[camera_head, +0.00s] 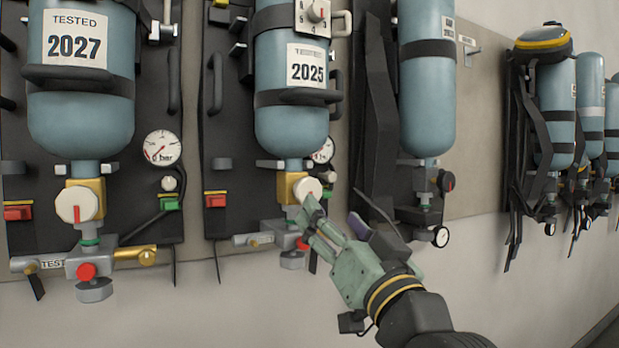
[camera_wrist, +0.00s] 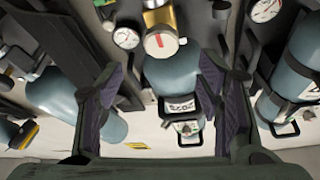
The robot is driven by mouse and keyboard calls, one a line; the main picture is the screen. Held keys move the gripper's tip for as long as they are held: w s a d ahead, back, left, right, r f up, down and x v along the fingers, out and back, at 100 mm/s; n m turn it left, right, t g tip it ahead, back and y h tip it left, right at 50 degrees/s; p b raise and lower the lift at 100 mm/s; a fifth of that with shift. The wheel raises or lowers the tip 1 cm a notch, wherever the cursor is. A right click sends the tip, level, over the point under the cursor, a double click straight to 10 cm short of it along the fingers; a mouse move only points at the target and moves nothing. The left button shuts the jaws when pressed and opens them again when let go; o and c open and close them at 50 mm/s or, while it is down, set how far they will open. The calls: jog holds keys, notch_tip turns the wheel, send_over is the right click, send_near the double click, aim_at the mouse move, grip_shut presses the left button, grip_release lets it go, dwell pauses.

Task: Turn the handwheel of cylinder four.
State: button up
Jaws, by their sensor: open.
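A white round handwheel (camera_head: 306,187) sits on the brass valve below the blue cylinder (camera_head: 291,126) tagged 2025. In the wrist view the same handwheel (camera_wrist: 161,43), with a red mark on its face, lies ahead between the finger lines. My gripper (camera_head: 336,202) is open and empty, just below and right of the handwheel in the head view, one finger overlapping its lower edge. In the wrist view its fingers (camera_wrist: 165,72) stand wide apart. Contact with the wheel cannot be told. I see no number four on a cylinder, so which one is four is unclear.
A cylinder (camera_head: 80,125) tagged 2027 hangs at left with its own white handwheel (camera_head: 76,203) and gauge (camera_head: 163,147). A cylinder (camera_head: 427,100) with black straps hangs right of the 2025 one. A red knob (camera_head: 303,243) is below the handwheel. Wall below is clear.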

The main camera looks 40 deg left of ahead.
aim_at(310, 190)
jog(key=p+x, duration=0.3)
jog(key=x, duration=0.6)
jog(key=shift+a+r+p, duration=0.15)
jog(key=shift+a+p, duration=0.15)
jog(key=shift+a, duration=0.05)
jog(key=shift+w+a+r, duration=0.1)
jog(key=shift+w+a, duration=0.1)
jog(key=shift+a, duration=0.15)
jog(key=c, duration=1.2)
jog(key=shift+n, duration=0.3)
